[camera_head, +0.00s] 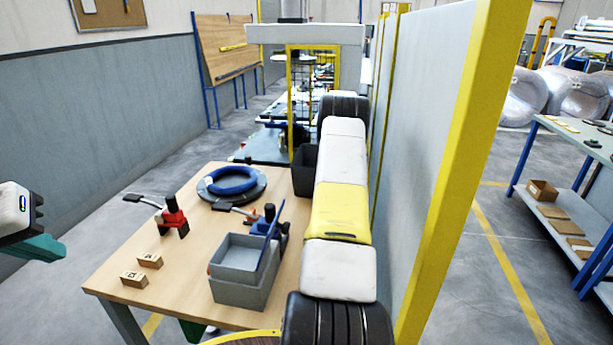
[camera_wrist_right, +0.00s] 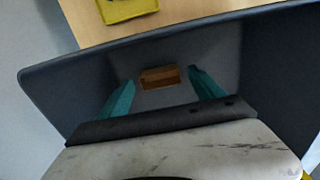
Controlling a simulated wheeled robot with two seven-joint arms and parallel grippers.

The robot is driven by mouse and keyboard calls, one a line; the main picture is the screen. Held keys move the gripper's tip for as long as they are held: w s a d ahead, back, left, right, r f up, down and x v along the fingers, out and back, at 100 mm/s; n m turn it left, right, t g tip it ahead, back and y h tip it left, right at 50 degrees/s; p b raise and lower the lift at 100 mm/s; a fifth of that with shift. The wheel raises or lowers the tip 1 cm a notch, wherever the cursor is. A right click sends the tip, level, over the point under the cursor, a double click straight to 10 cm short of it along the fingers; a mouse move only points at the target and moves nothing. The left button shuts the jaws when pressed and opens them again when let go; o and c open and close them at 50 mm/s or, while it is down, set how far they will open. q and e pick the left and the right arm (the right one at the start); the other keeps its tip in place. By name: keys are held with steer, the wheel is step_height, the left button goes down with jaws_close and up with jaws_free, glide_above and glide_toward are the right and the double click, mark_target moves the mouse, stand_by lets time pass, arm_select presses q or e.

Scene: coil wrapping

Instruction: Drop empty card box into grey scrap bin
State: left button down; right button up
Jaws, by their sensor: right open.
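In the right wrist view, a small brown card box (camera_wrist_right: 160,77) lies on the floor of the dark grey scrap bin (camera_wrist_right: 62,92). My right gripper (camera_wrist_right: 165,84) is open above it, its teal fingers apart on either side in the picture, with nothing between them. In the head view a dark bin (camera_head: 304,172) stands at the table's far right, partly hidden behind my right arm; the right fingers are hidden there. My left gripper (camera_head: 48,248) is at the left edge, away from the table; only its side shows, so its opening is unclear.
The wooden table (camera_head: 180,300) holds two small brown boxes (camera_head: 142,270), a red clamp tool (camera_head: 173,217), a blue coil (camera_head: 231,181) on a round stand, and a grey tray (camera_head: 240,285). A grey partition (camera_head: 425,130) with yellow posts stands close right of my right arm.

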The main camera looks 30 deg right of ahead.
step_height(320, 180, up, 13)
steer(key=s+a+r+n+t, duration=0.1)
steer(key=s+a+r+n, duration=0.1)
steer(key=a+r, duration=0.65)
steer(key=s+a+r+n+t, duration=0.1)
steer(key=s+a+r+t, duration=0.15)
steer(key=a+r, duration=0.65)
steer(key=s+a+r+n+t+y, duration=0.1)
steer(key=s+a+r+n, duration=0.15)
steer(key=s+a, duration=1.35)
steer(key=s+a+f+n+t, duration=0.1)
steer(key=s+a+f, duration=0.2)
steer(key=s, duration=0.3)
steer(key=s+a+f+n+y, duration=0.1)
steer(key=s+a+f+n, duration=0.1)
steer(key=s+a+f, duration=0.2)
steer(key=shift+s+a+f+t, duration=0.2)
steer(key=shift+s+a+t, duration=0.15)
steer(key=shift+s+a, duration=0.5)
steer(key=shift+s+d, duration=0.2)
